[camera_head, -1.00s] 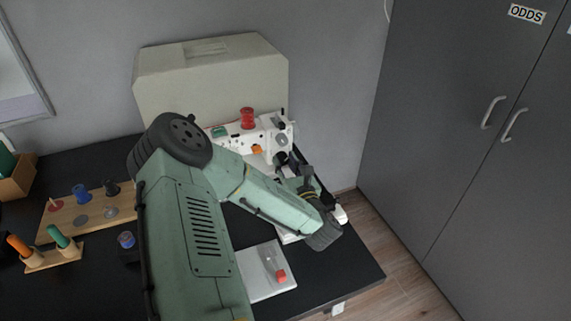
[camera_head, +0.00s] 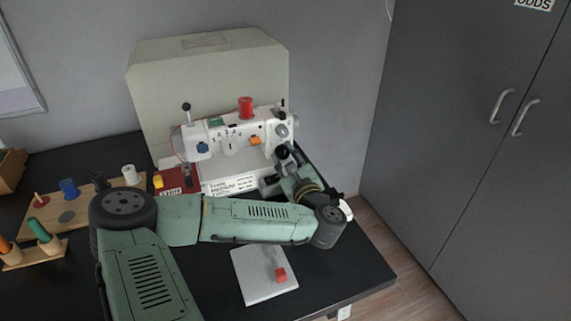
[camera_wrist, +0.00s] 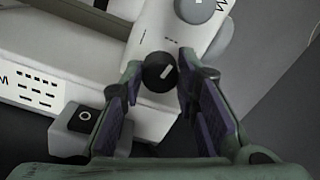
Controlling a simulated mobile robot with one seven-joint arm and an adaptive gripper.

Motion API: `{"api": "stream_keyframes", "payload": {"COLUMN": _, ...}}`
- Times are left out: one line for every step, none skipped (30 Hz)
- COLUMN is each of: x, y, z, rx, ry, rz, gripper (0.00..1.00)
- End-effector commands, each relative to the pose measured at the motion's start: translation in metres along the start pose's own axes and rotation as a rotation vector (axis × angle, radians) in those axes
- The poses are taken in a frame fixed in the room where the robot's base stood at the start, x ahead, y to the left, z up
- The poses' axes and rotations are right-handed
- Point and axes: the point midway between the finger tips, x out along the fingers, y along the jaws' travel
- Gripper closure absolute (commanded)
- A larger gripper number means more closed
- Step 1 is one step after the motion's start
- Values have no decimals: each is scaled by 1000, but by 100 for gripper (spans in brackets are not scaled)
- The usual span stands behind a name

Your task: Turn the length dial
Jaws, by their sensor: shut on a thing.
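A white sewing machine (camera_head: 215,140) stands on the black desk, partly hidden by my arm. On its right end is the length dial, a black round knob with a white mark; in the wrist view the dial (camera_wrist: 159,73) sits between my fingertips, its mark tilted to the upper right. My gripper (camera_wrist: 160,66) is shut on the dial, one purple-padded finger at each side. In the head view my gripper (camera_head: 287,162) is at the machine's right end, small and dark there, and hides most of the dial.
A red thread spool (camera_head: 246,108) stands on top of the machine. A cream case (camera_head: 205,75) is behind it.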

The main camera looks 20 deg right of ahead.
Motion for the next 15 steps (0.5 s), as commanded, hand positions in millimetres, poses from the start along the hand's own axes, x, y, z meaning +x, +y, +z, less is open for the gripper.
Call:
{"api": "stream_keyframes", "payload": {"x": 0, "y": 2, "z": -2, "rx": -15, "ry": 0, "rz": 3, "gripper": 99}}
{"api": "stream_keyframes", "payload": {"x": 0, "y": 2, "z": -2, "rx": -22, "ry": 0, "rz": 3, "gripper": 99}}
{"api": "stream_keyframes", "payload": {"x": 0, "y": 2, "z": -2, "rx": -29, "ry": 0, "rz": 3, "gripper": 99}}
{"api": "stream_keyframes", "payload": {"x": 0, "y": 2, "z": -2, "rx": -34, "ry": 0, "rz": 3, "gripper": 99}}
{"api": "stream_keyframes", "payload": {"x": 0, "y": 1, "z": -1, "rx": -38, "ry": 0, "rz": 2, "gripper": 99}}
{"api": "stream_keyframes", "payload": {"x": 0, "y": 1, "z": -1, "rx": -42, "ry": 0, "rz": 2, "gripper": 99}}
{"api": "stream_keyframes", "payload": {"x": 0, "y": 1, "z": -1, "rx": -44, "ry": 0, "rz": 2, "gripper": 99}}
{"api": "stream_keyframes", "payload": {"x": 0, "y": 1, "z": -1, "rx": -45, "ry": 0, "rz": 2, "gripper": 99}}
{"api": "stream_keyframes", "payload": {"x": 0, "y": 1, "z": 0, "rx": -47, "ry": 0, "rz": 2, "gripper": 99}}
{"api": "stream_keyframes", "payload": {"x": 0, "y": 1, "z": 0, "rx": -47, "ry": 0, "rz": 2, "gripper": 99}}
{"api": "stream_keyframes", "payload": {"x": 0, "y": 1, "z": 0, "rx": -47, "ry": 0, "rz": 2, "gripper": 99}}
{"api": "stream_keyframes", "payload": {"x": 0, "y": 1, "z": 0, "rx": -47, "ry": 0, "rz": 2, "gripper": 99}}
{"api": "stream_keyframes", "payload": {"x": 0, "y": 0, "z": 0, "rx": -47, "ry": 0, "rz": 2, "gripper": 99}}
{"api": "stream_keyframes", "payload": {"x": 0, "y": 0, "z": 0, "rx": -47, "ry": 0, "rz": 2, "gripper": 99}}
{"api": "stream_keyframes", "payload": {"x": 0, "y": 0, "z": 0, "rx": -47, "ry": 0, "rz": 2, "gripper": 99}}
